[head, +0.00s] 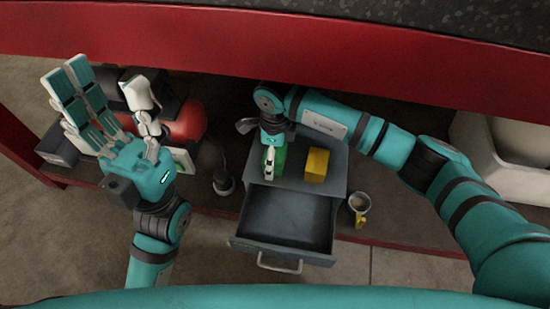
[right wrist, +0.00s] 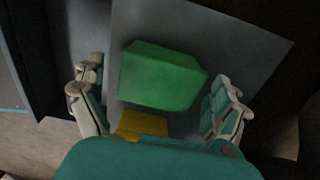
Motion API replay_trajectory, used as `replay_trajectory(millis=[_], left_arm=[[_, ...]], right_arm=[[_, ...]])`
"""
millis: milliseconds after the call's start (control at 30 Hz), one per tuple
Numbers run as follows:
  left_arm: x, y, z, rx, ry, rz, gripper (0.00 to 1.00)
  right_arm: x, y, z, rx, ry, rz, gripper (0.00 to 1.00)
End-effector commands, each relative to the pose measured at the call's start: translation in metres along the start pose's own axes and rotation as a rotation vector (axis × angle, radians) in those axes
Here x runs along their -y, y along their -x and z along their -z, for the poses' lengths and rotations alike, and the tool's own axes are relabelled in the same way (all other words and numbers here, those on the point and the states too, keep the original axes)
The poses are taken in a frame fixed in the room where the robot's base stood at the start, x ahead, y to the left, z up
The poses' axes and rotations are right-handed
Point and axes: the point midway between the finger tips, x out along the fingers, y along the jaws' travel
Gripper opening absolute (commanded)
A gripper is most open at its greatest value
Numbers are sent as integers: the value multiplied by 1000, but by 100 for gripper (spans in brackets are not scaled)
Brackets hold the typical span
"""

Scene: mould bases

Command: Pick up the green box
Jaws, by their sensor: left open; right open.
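The green box (right wrist: 160,75) sits on the grey top of a small drawer cabinet in the right wrist view. In the head view only a strip of the green box (head: 280,160) shows behind my right gripper (head: 268,160). In the right wrist view my right gripper (right wrist: 160,105) is open, with its fingers apart on either side of the green box's near end. I cannot tell whether they touch it. My left gripper (head: 105,100) is open and empty at the left, raised with its fingers spread, away from the cabinet.
A yellow box (head: 317,165) stands on the grey cabinet (head: 335,178) beside the green box. The cabinet's empty drawer (head: 288,215) is pulled open. A cup (head: 359,205) stands to its right. A red rounded object (head: 188,122) lies behind my left gripper. A red beam (head: 300,50) crosses above.

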Motion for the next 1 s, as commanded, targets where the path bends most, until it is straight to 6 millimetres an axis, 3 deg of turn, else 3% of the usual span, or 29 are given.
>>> replay_trajectory(millis=[67, 533, 833, 1000], left_arm=[[0, 0, 0, 0, 0, 0, 63], [0, 0, 0, 1, 1, 0, 63], [0, -2, 1, 0, 1, 0, 63], [0, -7, 5, -6, 2, 4, 63]], right_arm=[[0, 0, 0, 0, 0, 0, 96], [0, 0, 0, -1, 0, 0, 35], [0, 3, 0, 0, 0, 1, 34], [1, 17, 0, 0, 0, 2, 33]])
